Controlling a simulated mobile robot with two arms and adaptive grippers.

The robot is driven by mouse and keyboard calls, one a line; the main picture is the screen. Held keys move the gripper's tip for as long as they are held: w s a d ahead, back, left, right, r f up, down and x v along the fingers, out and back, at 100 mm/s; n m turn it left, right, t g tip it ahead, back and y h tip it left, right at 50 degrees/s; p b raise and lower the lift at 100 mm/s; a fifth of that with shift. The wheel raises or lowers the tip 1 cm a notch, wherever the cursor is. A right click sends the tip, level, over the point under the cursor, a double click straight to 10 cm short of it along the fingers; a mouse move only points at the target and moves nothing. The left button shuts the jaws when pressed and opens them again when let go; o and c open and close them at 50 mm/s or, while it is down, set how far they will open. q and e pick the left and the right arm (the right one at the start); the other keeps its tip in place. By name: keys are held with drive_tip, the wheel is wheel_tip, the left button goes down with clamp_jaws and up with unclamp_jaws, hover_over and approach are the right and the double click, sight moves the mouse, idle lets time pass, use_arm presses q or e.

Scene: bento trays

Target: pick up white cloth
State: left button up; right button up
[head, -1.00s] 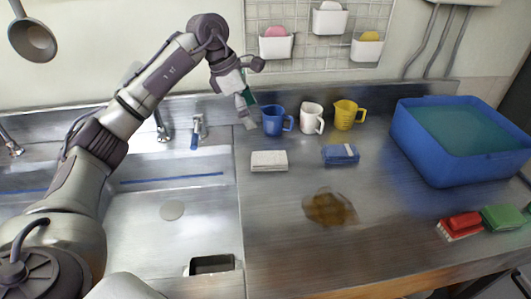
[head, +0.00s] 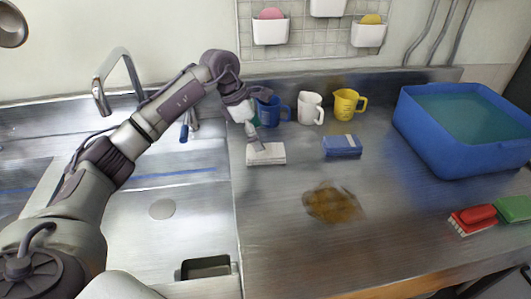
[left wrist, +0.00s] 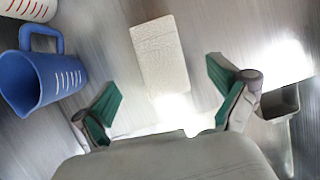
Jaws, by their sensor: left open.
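The white cloth (head: 266,155) is a folded rectangle lying flat on the steel counter, right of the sink edge. In the left wrist view the cloth (left wrist: 160,55) lies ahead of the fingers, between their lines. My left gripper (head: 254,138) is just above the cloth's far edge in the head view. In the left wrist view the green fingertips of my left gripper (left wrist: 165,97) are spread wide with nothing between them. I cannot tell the exact gap between fingers and cloth. My right gripper is not in view.
A blue cup (head: 270,111) stands close behind the left gripper, with a white cup (head: 311,108) and yellow cup (head: 348,104) beside it. A brown stain (head: 333,203) is in front. A blue tub (head: 450,154) stands right.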

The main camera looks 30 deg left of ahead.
sight(265, 153)
use_arm(q)
drive_tip(key=p+x, duration=0.1)
drive_tip(key=x, duration=0.4)
drive_tip(key=shift+f, duration=0.15)
drive_tip(key=shift+f+b, duration=0.3)
idle(0.3)
drive_tip(key=shift+c, duration=0.2)
drive_tip(key=c, duration=1.1)
drive_tip(key=shift+c, duration=0.2)
drive_tip(key=shift+r, duration=0.15)
